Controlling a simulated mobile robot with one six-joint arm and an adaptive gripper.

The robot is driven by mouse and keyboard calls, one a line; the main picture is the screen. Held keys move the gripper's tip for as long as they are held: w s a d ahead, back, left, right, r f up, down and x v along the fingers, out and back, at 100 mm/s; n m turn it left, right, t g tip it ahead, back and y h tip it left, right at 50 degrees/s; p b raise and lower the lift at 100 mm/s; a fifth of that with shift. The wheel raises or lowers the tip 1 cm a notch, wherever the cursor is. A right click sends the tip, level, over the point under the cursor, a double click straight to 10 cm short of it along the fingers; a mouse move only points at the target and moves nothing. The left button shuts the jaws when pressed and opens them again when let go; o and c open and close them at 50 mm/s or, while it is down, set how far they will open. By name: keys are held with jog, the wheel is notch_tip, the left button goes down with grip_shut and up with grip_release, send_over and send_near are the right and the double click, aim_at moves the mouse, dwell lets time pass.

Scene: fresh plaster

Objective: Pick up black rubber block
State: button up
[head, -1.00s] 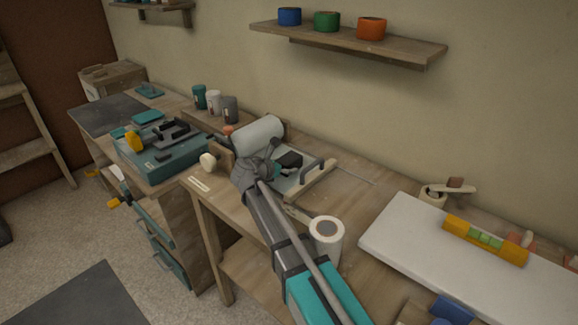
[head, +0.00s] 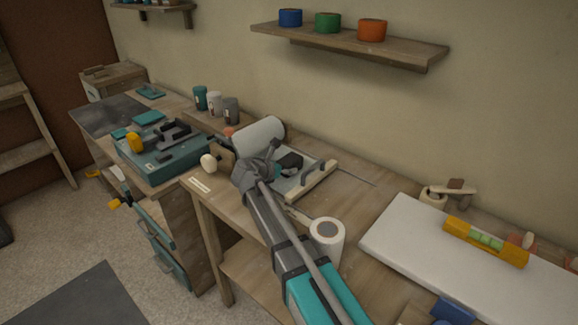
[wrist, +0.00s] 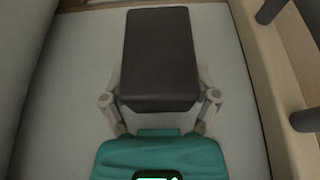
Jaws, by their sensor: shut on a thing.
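The black rubber block (wrist: 160,50) fills the upper middle of the wrist view, a dark box with a flat top face. My gripper (wrist: 160,98) has one finger at each side of its near end and is shut on it. A pale flat surface lies beneath; I cannot tell whether the block touches it. In the head view the block (head: 291,162) is a small dark shape just beyond my gripper (head: 282,166), partly hidden by my arm.
A wooden rail (head: 308,182) with dark posts stands close to the right. A white roll (head: 258,133) lies behind. A standing roll (head: 327,233) is beside my arm. A white board (head: 410,235) with a yellow level (head: 485,243) lies at right. A shelf (head: 350,43) hangs above.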

jog(key=shift+r, duration=0.1)
notch_tip(320, 180, up, 2)
jog(key=p, duration=0.2)
jog(key=shift+r+p, duration=0.25)
jog(key=shift+p, duration=0.15)
jog(key=s+d+r+p, duration=0.2)
jog(key=s+r+p, duration=0.3)
jog(key=s, duration=0.1)
jog(key=s+d+r+p, duration=0.3)
jog(key=s+r+p, duration=0.2)
jog(key=s, duration=0.2)
jog(key=shift+d+r, duration=0.15)
jog(key=shift+d, duration=0.1)
